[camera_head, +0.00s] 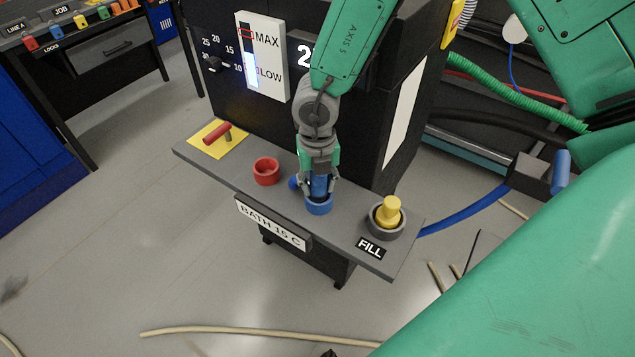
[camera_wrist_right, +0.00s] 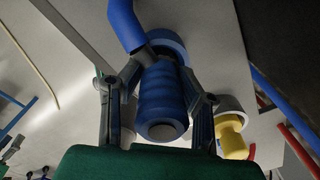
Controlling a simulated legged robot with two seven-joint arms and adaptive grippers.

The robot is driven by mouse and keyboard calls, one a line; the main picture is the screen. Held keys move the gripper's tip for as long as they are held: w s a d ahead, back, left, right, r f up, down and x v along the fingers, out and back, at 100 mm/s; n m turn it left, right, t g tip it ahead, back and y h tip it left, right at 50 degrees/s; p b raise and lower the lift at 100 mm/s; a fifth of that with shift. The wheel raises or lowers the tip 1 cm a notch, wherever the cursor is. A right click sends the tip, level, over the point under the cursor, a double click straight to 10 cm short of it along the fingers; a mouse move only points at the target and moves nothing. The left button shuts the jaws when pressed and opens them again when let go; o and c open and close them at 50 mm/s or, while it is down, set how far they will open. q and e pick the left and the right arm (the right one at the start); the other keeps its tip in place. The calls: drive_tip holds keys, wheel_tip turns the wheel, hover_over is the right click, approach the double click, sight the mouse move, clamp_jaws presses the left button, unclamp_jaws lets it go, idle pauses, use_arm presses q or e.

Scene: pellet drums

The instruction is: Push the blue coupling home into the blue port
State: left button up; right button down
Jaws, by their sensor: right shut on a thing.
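My right gripper (camera_head: 319,181) points down over the shelf, with its fingers closed on both sides of the blue coupling (camera_head: 320,187). In the wrist view the right gripper (camera_wrist_right: 160,76) grips the ribbed blue coupling (camera_wrist_right: 163,98), its grey round end facing the camera. The blue port (camera_head: 319,207) is a short ring on the shelf directly under the coupling; it also shows in the wrist view (camera_wrist_right: 168,41) behind the coupling's far end. The coupling's lower end is at the port's mouth; how deep it sits is hidden. My left gripper is not in view.
On the grey shelf (camera_head: 345,232), an empty red port (camera_head: 266,172) stands left of the blue port. A yellow plug (camera_head: 389,210) in a grey FILL ring stands right. A red-handled valve (camera_head: 217,134) is at the far left.

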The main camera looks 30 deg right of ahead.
drive_tip(key=shift+w+a+r, duration=0.1)
drive_tip(key=shift+a, duration=0.05)
drive_tip(key=c, duration=1.2)
unclamp_jaws()
drive_tip(key=shift+o, duration=0.3)
drive_tip(key=shift+d, duration=0.4)
drive_tip(key=r, duration=0.7)
drive_tip(key=r+p, duration=0.1)
drive_tip(key=r, duration=0.3)
drive_tip(key=shift+a+r, duration=0.1)
drive_tip(key=shift+a, duration=0.15)
drive_tip(key=shift+d+r, duration=0.2)
drive_tip(key=shift+r, duration=0.25)
drive_tip(key=shift+a, duration=0.15)
drive_tip(key=shift+s+f, duration=0.1)
drive_tip(key=shift+s, duration=0.1)
